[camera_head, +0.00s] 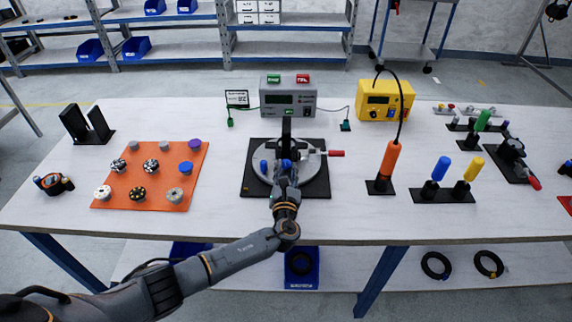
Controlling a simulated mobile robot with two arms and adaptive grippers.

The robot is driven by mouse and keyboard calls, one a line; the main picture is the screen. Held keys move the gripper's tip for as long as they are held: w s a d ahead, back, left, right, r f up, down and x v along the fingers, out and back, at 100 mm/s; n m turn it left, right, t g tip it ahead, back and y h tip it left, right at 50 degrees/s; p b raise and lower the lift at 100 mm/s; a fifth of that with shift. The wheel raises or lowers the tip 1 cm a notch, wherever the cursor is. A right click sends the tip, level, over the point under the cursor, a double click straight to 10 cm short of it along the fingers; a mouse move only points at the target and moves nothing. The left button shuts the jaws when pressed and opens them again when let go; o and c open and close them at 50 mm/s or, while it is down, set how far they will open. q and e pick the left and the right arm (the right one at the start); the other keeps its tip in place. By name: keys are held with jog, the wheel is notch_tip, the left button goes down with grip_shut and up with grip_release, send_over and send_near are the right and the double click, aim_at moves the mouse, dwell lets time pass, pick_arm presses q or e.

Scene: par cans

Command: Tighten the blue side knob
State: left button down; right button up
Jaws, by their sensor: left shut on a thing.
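A grey round fixture (259,148) with a black upright bar and a red-tipped lever (336,153) sits on a black square base (318,184) mid-table. Blue shows at its front: one blue piece (263,165) at the left, and the blue side knob (287,163) between my fingers. My left gripper (286,168) reaches in from the front and is shut on that blue knob. The fingers and wrist hide much of the knob and the fixture's front, so the knob's seating cannot be seen. My right gripper is not in view.
An orange mat (121,189) with several knobs lies at left. A grey meter box (288,97) and a yellow station (385,101) stand behind. Upright colored-handled tools, including an orange one (389,160), stand at right. The white table is clear in front of the base.

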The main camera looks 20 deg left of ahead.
pick_arm(q)
jog(key=shift+m+p, duration=0.6)
jog(key=shift+m, duration=0.4)
jog(key=c, duration=1)
grip_release()
jog(key=shift+v, duration=6.05)
